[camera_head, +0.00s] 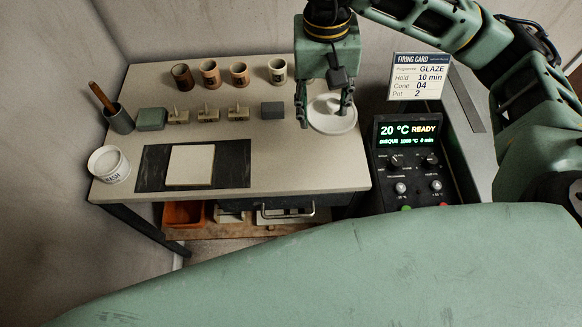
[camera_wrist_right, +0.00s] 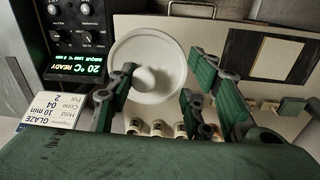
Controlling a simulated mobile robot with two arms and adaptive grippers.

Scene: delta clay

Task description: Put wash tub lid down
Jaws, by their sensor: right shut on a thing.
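The wash tub lid (camera_head: 333,121) is a round, off-white disc with a raised knob, at the right end of the table. My right gripper (camera_head: 325,112) is above it, pointing down, shut on the lid. The lid also shows in the right wrist view (camera_wrist_right: 148,48), with its knob between the fingers (camera_wrist_right: 158,88). The exact finger contact is unclear, and I cannot tell whether the lid touches the table. The white wash tub (camera_head: 109,164) stands without its lid at the table's front left corner. My left gripper is out of view.
The table (camera_head: 290,160) has free room front right. Several cups (camera_head: 239,74) stand at the back, with small stands (camera_head: 208,114) and a grey block (camera_head: 273,109) before them. A white slab (camera_head: 190,165) lies on a dark mat (camera_head: 153,167). A control box (camera_head: 410,160) stands right of the table.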

